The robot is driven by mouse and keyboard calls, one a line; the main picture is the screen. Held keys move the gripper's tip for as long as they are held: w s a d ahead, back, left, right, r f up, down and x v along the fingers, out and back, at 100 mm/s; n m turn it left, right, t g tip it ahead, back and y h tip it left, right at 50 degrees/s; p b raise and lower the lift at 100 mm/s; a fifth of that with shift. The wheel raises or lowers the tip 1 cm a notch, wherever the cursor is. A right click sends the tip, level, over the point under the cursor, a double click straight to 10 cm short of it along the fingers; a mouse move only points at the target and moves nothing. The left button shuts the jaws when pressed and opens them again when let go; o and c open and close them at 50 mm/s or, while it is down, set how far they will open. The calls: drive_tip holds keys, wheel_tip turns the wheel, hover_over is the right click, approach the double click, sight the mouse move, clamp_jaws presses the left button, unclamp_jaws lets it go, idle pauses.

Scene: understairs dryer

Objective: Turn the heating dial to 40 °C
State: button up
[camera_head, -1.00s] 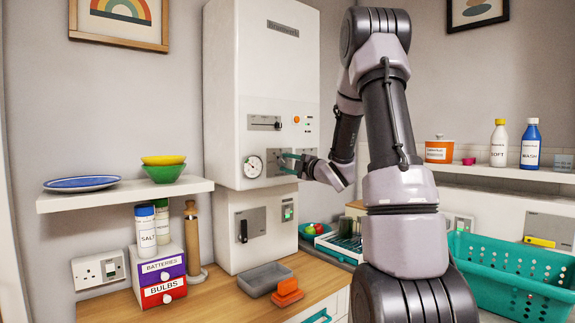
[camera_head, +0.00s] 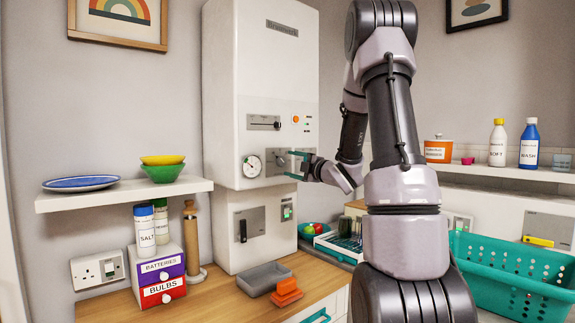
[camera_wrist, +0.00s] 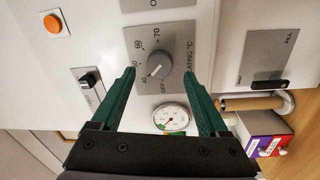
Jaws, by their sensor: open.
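The heating dial (camera_wrist: 159,65) is a dark round knob on a grey plate (camera_wrist: 180,38) marked "HEATING °C", with numbers around it and OFF. In the wrist view its pale pointer line faces the lower left, close to the 40 mark; the exact reading is hard to tell. My gripper (camera_wrist: 159,72) is open, its two green fingers on either side of the dial with gaps, not gripping it. In the head view my gripper (camera_head: 289,164) is in front of the plate (camera_head: 279,167) on the white boiler (camera_head: 262,60); the dial is hard to make out there.
A pressure gauge (camera_wrist: 171,119) lies close to the dial; it also shows in the head view (camera_head: 251,166). An orange button (camera_wrist: 54,23) and a switch (camera_wrist: 88,82) are nearby. A shelf with bowls (camera_head: 163,167) is left; a teal basket (camera_head: 510,275) is right.

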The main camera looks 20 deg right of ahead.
drive_tip(key=v, duration=0.7)
drive_tip(key=shift+s, duration=0.35)
drive_tip(key=shift+d, duration=0.1)
drive_tip(key=s+r+m+g+h, duration=0.3)
drive_tip(key=s+r+m+h, duration=0.4)
drive_tip(key=m, duration=0.7)
drive_tip(key=s+a+f+m+g+y, duration=0.1)
drive_tip(key=s+a+f+m+g, duration=0.2)
drive_tip(key=s, duration=0.7)
drive_tip(key=s+a+f+m+g+y, duration=0.1)
drive_tip(key=s+a+f+m+g, duration=0.2)
drive_tip(key=s+a+m, duration=0.3)
drive_tip(key=s+a+g, duration=0.1)
drive_tip(key=s+a, duration=0.3)
drive_tip(key=shift+s+a+m+y, duration=0.15)
drive_tip(key=shift+a+m+y, duration=0.15)
drive_tip(key=shift+m, duration=0.1)
